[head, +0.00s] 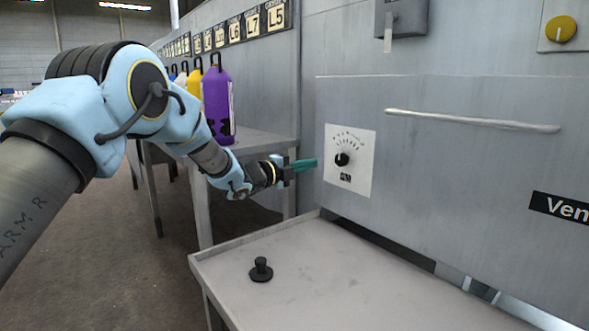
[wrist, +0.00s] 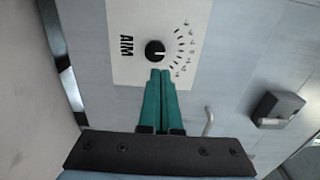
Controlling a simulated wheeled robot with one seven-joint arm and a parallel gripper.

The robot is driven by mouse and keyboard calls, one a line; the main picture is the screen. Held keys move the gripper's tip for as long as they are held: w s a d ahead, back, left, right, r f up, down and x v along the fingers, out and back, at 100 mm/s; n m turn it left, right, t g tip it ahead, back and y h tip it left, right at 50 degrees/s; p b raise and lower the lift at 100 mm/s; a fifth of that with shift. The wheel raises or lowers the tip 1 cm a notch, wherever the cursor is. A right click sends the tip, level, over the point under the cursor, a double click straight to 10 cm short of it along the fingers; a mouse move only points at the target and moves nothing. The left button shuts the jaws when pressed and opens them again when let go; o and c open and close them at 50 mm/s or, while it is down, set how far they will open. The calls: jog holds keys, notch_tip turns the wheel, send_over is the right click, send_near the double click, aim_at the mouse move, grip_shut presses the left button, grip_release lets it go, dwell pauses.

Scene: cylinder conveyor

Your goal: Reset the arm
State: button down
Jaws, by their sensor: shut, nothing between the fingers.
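My arm reaches in from the left in the head view. My gripper (head: 314,163) has teal fingers that are shut with nothing between them. It points at a white dial plate with a black knob (head: 342,159) on the grey cabinet front. In the wrist view the fingertips (wrist: 162,72) lie together just below the black knob (wrist: 154,50) in the picture. The plate is marked AIM (wrist: 126,46). I cannot tell whether the fingertips touch the knob or plate.
A grey table (head: 300,262) with a black knobbed peg (head: 261,269) stands below. A long handle bar (head: 470,120) crosses the cabinet. Purple (head: 217,105) and yellow bottles stand on a back table under labels such as L5. A yellow knob (head: 561,29) is at top right.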

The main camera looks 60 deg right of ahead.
jog(key=w+a+f+n+t+y, duration=0.15)
jog(key=w+a+n+t, duration=0.4)
jog(key=w+a, duration=0.6)
jog(key=w+a+f+n+t+y, duration=0.1)
jog(key=w+a+n+t+y, duration=0.1)
jog(key=w+a+n+t, duration=0.7)
jog(key=w+a+f+n+y, duration=0.2)
jog(key=w+a+n+y, duration=0.15)
jog(key=a, duration=0.65)
jog(key=w+a+f+n+g+y, duration=0.1)
jog(key=w+a+n+y, duration=0.2)
jog(key=a, duration=0.7)
jog(key=w+a+f+n+y, duration=0.2)
jog(key=w+a+n, duration=0.2)
jog(key=a, duration=0.6)
jog(key=s+a+f+n+g+y, duration=0.25)
jog(key=s+a+n, duration=0.35)
jog(key=s+a, duration=0.45)
jog(key=s+a+f+n+g+y, duration=0.25)
jog(key=s+a+n, duration=0.5)
jog(key=a, duration=0.65)
notch_tip(320, 180, up, 27)
jog(key=s+g+p, duration=0.1)
jog(key=p, duration=2.6)
jog(key=shift+s+a, duration=0.25)
jog(key=shift+a, duration=0.2)
jog(key=shift+r, duration=0.1)
